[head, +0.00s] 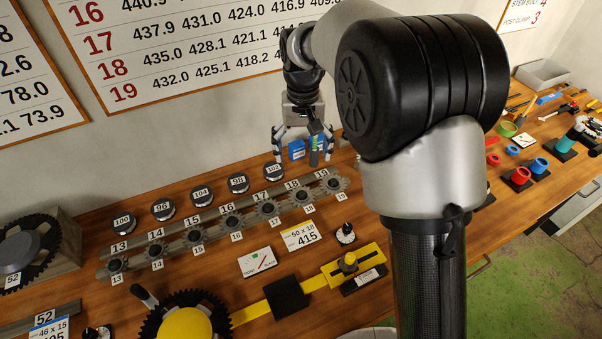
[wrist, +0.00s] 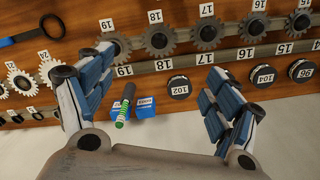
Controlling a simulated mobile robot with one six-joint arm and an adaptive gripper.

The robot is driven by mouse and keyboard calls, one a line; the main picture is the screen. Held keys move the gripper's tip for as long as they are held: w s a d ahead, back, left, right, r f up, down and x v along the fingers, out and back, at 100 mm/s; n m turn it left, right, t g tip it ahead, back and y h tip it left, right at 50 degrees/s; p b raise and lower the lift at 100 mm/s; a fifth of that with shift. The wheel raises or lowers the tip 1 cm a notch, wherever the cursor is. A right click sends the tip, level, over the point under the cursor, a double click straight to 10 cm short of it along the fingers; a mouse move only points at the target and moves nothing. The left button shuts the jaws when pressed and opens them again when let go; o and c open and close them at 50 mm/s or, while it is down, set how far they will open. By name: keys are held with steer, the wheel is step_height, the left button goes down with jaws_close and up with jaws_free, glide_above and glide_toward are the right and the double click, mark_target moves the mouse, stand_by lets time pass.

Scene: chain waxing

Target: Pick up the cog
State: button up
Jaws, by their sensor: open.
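Several dark grey cogs stand in a row along a metal rail (head: 205,215) on the wooden bench, with number labels 13 to 19. The cog by label 19 (head: 334,184) is at the right end, beside the cog by label 18 (head: 302,197). In the wrist view, cog 19 (wrist: 118,45) is near the left fingers, and cogs 18 (wrist: 160,40) and 17 (wrist: 208,35) lie beyond the gap between the fingers. My gripper (head: 302,152) is open and empty, pointing down above the back of the bench, behind the rail's right end. It also shows in the wrist view (wrist: 158,75).
Black round pieces, such as 102 (head: 273,170), stand between rail and wall. Blue blocks (wrist: 147,106) and a green-handled tool (wrist: 124,105) lie below my gripper. A large dark chainring with a yellow hub (head: 186,325) is at the front. The right bench is cluttered.

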mark_target(302, 197)
step_height(302, 197, down, 17)
steer(key=b, duration=0.5)
steer(key=shift+s+f, duration=0.1)
steer(key=shift+f, duration=0.05)
steer(key=shift+f, duration=0.25)
stand_by(0.4)
steer(key=shift+c, duration=0.5)
steer(key=c, duration=1.1)
